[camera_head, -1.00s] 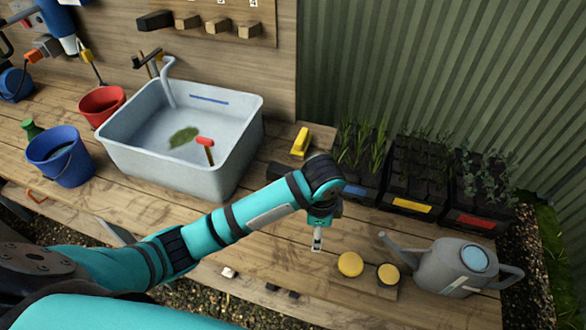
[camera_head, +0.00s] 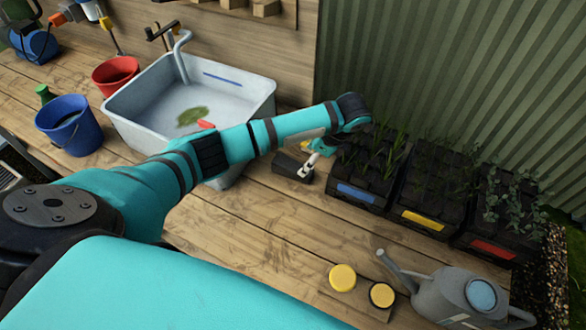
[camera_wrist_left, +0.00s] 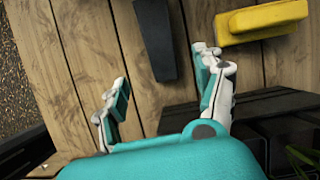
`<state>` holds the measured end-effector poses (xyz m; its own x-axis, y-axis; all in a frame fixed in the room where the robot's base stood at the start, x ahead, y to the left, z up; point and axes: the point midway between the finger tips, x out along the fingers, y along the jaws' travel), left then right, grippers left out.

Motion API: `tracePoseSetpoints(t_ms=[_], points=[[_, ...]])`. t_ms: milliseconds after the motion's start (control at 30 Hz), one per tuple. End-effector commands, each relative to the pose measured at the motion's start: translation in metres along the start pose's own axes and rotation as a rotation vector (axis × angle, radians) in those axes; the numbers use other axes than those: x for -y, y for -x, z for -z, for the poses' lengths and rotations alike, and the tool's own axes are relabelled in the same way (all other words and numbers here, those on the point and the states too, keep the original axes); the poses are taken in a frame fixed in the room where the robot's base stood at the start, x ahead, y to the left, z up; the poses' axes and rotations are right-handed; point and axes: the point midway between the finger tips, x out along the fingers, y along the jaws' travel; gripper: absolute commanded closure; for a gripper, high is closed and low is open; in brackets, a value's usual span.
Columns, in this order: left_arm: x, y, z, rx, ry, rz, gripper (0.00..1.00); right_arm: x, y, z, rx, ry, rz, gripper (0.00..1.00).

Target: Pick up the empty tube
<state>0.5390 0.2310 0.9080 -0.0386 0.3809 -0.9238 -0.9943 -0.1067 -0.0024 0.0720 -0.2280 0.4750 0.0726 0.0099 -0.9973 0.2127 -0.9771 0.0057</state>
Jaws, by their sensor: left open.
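The empty tube, a dark tapered plant pot (camera_head: 291,166), lies on its side on the wooden bench, left of the planted crates. In the left wrist view the tube (camera_wrist_left: 157,42) lies at the top middle. My left gripper (camera_head: 312,163) is open and empty just above and beside the tube in the head view. In the left wrist view its two fingers (camera_wrist_left: 163,80) are spread, with the near end of the tube between and beyond the tips. I cannot tell the exact height gap. My right gripper is not in view.
A yellow object (camera_wrist_left: 262,20) lies right of the tube. Black crates of seedlings with a blue label (camera_head: 357,192) stand close right. The grey sink (camera_head: 140,130) is left.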

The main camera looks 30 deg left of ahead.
Motion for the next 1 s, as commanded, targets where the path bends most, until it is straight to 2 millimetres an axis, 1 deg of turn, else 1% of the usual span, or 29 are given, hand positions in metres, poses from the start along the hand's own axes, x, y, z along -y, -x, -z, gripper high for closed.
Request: tracePoseSetpoints(t_ms=[33,100,300,367,500,600,700,900,933,1000], points=[[-0.001,-0.007,-0.001,0.001,0.000,-0.003,0.30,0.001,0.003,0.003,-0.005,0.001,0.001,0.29],[0.000,-0.016,0.000,0.001,0.001,-0.001,0.30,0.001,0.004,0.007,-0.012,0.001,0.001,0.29],[0.001,-0.028,-0.001,0.000,0.001,0.000,0.30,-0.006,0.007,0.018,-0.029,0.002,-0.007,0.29],[0.001,-0.035,-0.003,0.002,0.001,-0.001,0.30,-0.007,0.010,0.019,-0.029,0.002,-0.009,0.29],[0.003,-0.057,-0.006,0.003,0.001,-0.003,0.30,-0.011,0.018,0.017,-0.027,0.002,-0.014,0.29],[0.003,-0.070,-0.004,0.000,0.000,0.000,0.30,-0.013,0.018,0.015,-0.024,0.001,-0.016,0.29],[0.004,-0.076,-0.004,0.000,0.000,0.001,0.30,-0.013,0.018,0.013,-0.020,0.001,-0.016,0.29],[0.004,-0.077,-0.003,-0.001,-0.001,0.002,0.30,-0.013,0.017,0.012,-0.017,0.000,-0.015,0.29],[0.004,-0.077,-0.003,-0.001,0.000,0.002,0.31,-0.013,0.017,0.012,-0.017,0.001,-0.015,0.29],[0.004,-0.077,-0.003,-0.001,0.000,0.002,0.41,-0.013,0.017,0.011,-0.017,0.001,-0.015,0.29]])
